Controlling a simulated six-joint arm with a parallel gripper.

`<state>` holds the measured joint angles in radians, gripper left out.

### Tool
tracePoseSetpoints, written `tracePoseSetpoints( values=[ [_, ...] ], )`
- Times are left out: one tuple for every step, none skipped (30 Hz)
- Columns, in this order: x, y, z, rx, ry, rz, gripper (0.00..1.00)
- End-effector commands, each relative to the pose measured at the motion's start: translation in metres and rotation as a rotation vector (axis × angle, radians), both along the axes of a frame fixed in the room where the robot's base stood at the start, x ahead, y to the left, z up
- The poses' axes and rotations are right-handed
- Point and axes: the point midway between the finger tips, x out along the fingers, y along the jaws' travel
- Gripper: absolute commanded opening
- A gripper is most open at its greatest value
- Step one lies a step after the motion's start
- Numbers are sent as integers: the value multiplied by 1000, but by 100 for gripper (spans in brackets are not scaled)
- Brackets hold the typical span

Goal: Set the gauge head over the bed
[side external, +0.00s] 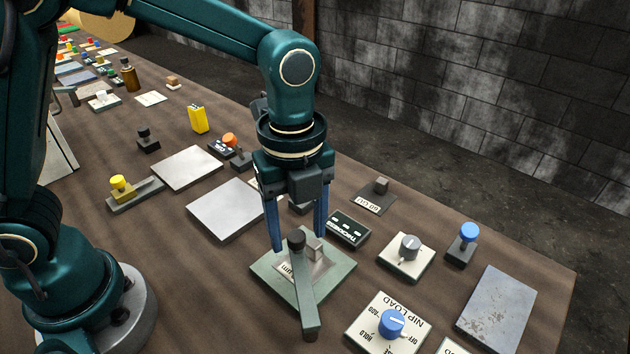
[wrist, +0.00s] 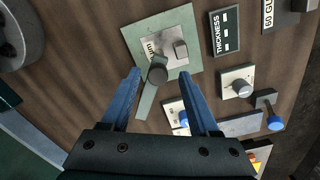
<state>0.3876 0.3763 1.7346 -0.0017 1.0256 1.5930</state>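The gauge is a pale green square plate (side external: 268,270) marked "µm", with a small grey block (side external: 314,249) on it. A grey-green swing arm (side external: 306,300) with a dark round knob (side external: 297,238) at one end lies across the plate, its other end past the front edge. In the wrist view the knob (wrist: 157,73) shows beside the block (wrist: 180,49), and the arm (wrist: 147,100) points down. I cannot tell which part is the bed. My gripper (side external: 300,244) is open with its blue fingers either side of the knob; gaps show in the wrist view (wrist: 160,75).
A black THICKNESS display (side external: 348,229) stands just behind the plate. A grey knob panel (side external: 406,256), a blue NIP LOAD dial (side external: 392,322) and a blue-topped lever (side external: 463,243) stand to the right. Blank pale plates (side external: 228,208) lie to the left.

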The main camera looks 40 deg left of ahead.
Motion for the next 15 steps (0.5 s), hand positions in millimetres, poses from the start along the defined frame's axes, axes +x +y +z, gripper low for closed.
tracePoseSetpoints(
  values=[
    [0,0,0,0,1,0,62],
    [0,0,0,1,2,1,62],
    [0,0,0,2,1,1,62],
    [0,0,0,2,1,1,62],
    [0,0,2,1,1,1,62],
    [0,0,4,1,1,1,62],
    [0,0,7,1,0,1,62],
    [1,0,11,0,-2,1,62],
    [1,0,17,0,-3,1,62],
    [1,0,21,0,-3,1,62],
    [1,0,25,-1,-4,1,62],
    [1,0,31,-1,-4,1,62],
    [1,0,35,-1,-4,0,62],
    [1,0,38,-2,-4,0,62],
    [1,0,42,-1,-3,0,62]
  ],
)
